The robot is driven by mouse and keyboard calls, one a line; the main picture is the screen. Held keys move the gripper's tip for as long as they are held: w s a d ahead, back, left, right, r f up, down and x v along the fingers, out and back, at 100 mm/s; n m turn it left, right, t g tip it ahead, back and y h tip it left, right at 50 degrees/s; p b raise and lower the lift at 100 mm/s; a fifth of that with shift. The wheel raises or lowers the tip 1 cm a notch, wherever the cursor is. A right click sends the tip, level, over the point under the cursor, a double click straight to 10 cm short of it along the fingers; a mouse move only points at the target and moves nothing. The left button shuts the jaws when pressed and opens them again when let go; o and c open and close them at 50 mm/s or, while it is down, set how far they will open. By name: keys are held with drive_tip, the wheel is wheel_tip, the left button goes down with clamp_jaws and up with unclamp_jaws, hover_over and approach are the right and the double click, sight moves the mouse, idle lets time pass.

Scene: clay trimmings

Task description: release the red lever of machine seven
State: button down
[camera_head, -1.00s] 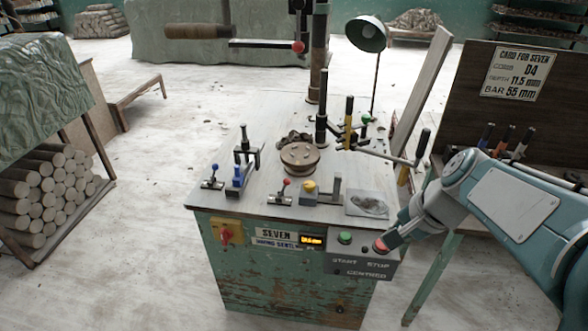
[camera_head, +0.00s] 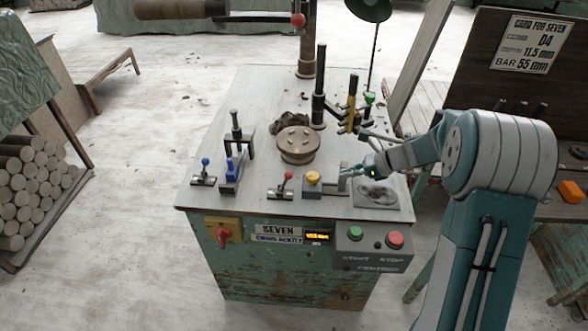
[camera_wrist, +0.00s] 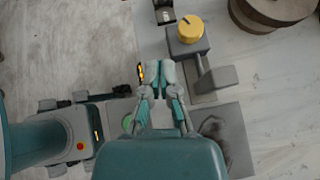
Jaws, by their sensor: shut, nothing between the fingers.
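The red-balled lever (camera_head: 288,175) stands on a small metal base near the front edge of the table top of the machine marked SEVEN (camera_head: 278,230). In the wrist view only a dark metal base (camera_wrist: 164,17) shows at the top edge, probably this lever's; its ball is out of view. My gripper (camera_head: 352,171) is shut and empty over the front right of the table. It is to the right of the lever and apart from it. In the wrist view its closed fingertips (camera_wrist: 155,73) are just below and left of the yellow knob.
The yellow knob (camera_head: 313,177) and a grey upright bracket (camera_head: 343,181) stand between lever and gripper. A round brown disc (camera_head: 298,145) is behind. Green (camera_head: 355,233) and red (camera_head: 394,239) buttons are on the front.

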sight(305, 190)
drive_tip(key=x, duration=1.1)
drive_tip(key=shift+w+d, duration=0.2)
drive_tip(key=shift+w, duration=0.2)
drive_tip(key=shift+w+a+r, duration=0.15)
drive_tip(key=shift+a+r, duration=0.05)
drive_tip(key=shift+a, duration=0.35)
drive_tip(key=shift+w+a+r, duration=0.15)
drive_tip(key=shift+w+a, duration=0.05)
drive_tip(key=shift+a, duration=0.35)
drive_tip(key=shift+w+a+r, duration=0.1)
drive_tip(key=shift+w+a, duration=0.05)
drive_tip(key=shift+a, duration=0.5)
drive_tip(key=shift+r, duration=0.1)
